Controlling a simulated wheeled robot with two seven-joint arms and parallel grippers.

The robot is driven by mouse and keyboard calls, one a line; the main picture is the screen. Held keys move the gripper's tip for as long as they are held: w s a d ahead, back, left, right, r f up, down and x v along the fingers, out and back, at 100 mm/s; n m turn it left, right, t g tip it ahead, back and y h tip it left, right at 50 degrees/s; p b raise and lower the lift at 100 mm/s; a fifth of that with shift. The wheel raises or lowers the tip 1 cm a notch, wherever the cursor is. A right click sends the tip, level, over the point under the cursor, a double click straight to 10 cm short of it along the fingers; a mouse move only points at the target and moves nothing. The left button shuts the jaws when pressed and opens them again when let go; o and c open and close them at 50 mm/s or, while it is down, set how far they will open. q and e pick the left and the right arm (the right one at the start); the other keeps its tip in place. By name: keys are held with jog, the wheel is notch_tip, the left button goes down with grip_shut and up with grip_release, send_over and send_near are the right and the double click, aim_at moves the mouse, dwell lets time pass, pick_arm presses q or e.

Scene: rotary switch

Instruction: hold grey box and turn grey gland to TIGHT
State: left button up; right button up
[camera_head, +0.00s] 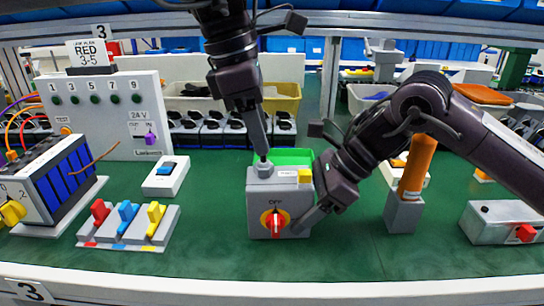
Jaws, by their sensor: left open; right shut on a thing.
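The grey box (256,206) stands upright on the green bench, with a red rotary knob (275,221) on a yellow disc under the word OFF. The small grey gland (263,169) sticks up from its top left. My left gripper (263,154) points down with its fingertips at the top of the gland; it is open, and whether the fingers touch the gland cannot be told. My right gripper (314,205) comes in from the right and is shut on the right side of the grey box. No TIGHT mark is readable.
A three-lever switch block (127,226) stands left, an orange cylinder on a grey base (404,214) right. The bench in front is clear.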

jog(key=o, duration=1.1)
jog(key=v, duration=1.2)
